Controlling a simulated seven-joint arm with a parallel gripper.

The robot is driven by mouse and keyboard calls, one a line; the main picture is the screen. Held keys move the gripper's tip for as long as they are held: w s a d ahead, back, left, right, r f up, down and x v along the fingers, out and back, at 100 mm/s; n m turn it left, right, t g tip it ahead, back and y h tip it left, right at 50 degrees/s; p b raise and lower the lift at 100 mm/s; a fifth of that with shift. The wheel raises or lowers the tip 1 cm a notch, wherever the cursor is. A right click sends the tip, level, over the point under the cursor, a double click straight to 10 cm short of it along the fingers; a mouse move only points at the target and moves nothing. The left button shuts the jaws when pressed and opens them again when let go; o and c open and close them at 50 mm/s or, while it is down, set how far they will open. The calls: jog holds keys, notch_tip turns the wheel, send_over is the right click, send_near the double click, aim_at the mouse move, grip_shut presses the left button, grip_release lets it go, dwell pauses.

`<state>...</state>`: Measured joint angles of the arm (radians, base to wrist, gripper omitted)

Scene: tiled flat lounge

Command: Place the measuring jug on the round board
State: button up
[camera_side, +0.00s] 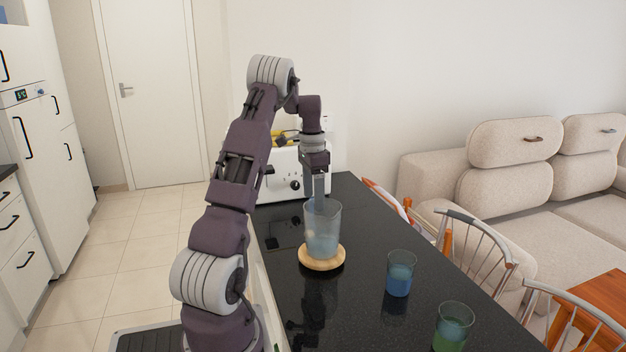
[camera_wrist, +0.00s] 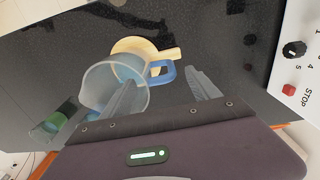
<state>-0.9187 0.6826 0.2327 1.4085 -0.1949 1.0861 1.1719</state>
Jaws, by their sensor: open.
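The clear measuring jug (camera_side: 322,225) with a bluish tint stands upright and appears to rest on the round wooden board (camera_side: 321,265). In the wrist view the jug (camera_wrist: 98,88) shows its open rim and blue handle, and the pale board (camera_wrist: 126,45) with its short grip shows beyond it. My gripper (camera_side: 319,195) points down at the jug's rim. In the wrist view my gripper (camera_wrist: 162,80) is open, one finger overlapping the jug and the other beyond the handle, which shows between them. Whether a finger touches the jug cannot be told.
A glass with blue contents (camera_side: 399,280) and one with green contents (camera_side: 453,328) stand to the right on the black counter (camera_side: 360,240). A white toaster-like appliance (camera_side: 285,180) stands behind the jug. Chairs (camera_side: 480,245) line the counter's right edge.

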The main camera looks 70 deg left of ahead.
notch_tip(320, 180, up, 8)
jog(key=shift+a+r, duration=0.15)
jog(key=w+d+r+t+y, duration=0.1)
jog(key=d+r, duration=0.4)
jog(key=d, duration=0.7)
jog(key=w+d+r+t, duration=0.1)
jog(key=d+r, duration=0.3)
jog(key=d, duration=0.8)
jog(key=s+d+f+t, duration=0.1)
jog(key=s+d+f, duration=0.1)
jog(key=s+d, duration=0.5)
jog(key=s+d+f+t, duration=0.2)
jog(key=s+d, duration=0.5)
jog(key=d, duration=0.4)
jog(key=shift+s+d+f+h, duration=0.15)
jog(key=shift+s+f+h, duration=0.2)
jog(key=shift+f, duration=0.15)
